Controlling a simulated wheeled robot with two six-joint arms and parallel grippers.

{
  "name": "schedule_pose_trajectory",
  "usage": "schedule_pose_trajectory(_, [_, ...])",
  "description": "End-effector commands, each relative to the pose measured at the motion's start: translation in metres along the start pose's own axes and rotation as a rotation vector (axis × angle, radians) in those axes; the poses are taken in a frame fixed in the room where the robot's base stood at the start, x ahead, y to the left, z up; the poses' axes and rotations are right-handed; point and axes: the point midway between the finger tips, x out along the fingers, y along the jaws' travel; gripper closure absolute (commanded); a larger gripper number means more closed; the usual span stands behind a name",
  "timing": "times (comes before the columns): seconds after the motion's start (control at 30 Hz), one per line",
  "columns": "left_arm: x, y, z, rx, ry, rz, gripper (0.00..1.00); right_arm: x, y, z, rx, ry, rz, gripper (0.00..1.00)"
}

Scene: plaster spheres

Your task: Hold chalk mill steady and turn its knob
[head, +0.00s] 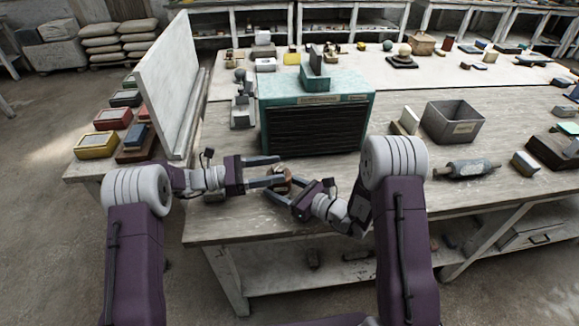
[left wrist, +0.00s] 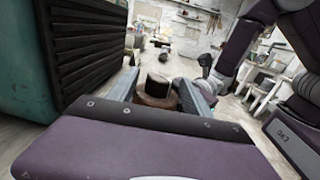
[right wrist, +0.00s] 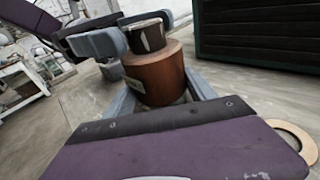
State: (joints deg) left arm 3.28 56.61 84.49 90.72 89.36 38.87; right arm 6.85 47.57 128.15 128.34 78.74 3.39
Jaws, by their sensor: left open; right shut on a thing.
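The chalk mill (head: 282,184) is a small brown cylinder standing near the front edge of the table. In the right wrist view its brown body (right wrist: 158,75) stands between the fingers, with a dark, shiny knob (right wrist: 147,37) on top. My right gripper (head: 279,187) is shut on the body. My left gripper (head: 279,170) is open, its fingers on both sides of the knob with space between. In the left wrist view the knob (left wrist: 156,84) sits between the spread fingers. The mill's lower part is mostly hidden by the fingers in the head view.
A teal box with a black slatted front (head: 316,128) stands just behind the grippers. A pale upright panel (head: 168,82) is at the left. A grey bin (head: 453,121) and a grey roller-like thing (head: 467,169) lie to the right. The table front between is mostly clear.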

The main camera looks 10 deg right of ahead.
Motion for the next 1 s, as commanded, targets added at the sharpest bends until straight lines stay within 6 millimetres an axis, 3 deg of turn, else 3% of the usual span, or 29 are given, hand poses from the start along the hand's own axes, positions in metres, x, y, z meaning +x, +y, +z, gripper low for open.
schedule_pose_trajectory(0.1, [0.025,-0.001,0.000,0.000,-0.001,-0.003,0.42,0.000,0.000,0.000,0.001,0.001,-0.001,0.77])
schedule_pose_trajectory(0.23, [0.043,0.000,0.000,0.000,-0.001,-0.001,0.42,0.000,0.000,0.000,0.001,0.001,-0.001,0.77])
schedule_pose_trajectory(0.57, [0.050,0.000,0.000,-0.001,-0.001,0.000,0.42,0.000,0.000,0.000,0.001,0.001,-0.001,0.77])
schedule_pose_trajectory(0.6, [0.050,0.000,0.000,-0.001,-0.001,0.000,0.45,0.000,0.000,0.000,0.001,0.001,-0.001,0.77])
schedule_pose_trajectory(0.8, [0.050,0.000,0.000,-0.001,-0.001,0.000,1.00,0.000,-0.001,0.000,0.001,0.001,-0.002,0.77])
schedule_pose_trajectory(1.0, [0.050,0.000,0.000,0.002,-0.004,-0.037,1.00,0.000,-0.001,0.000,0.001,0.001,-0.002,0.77])
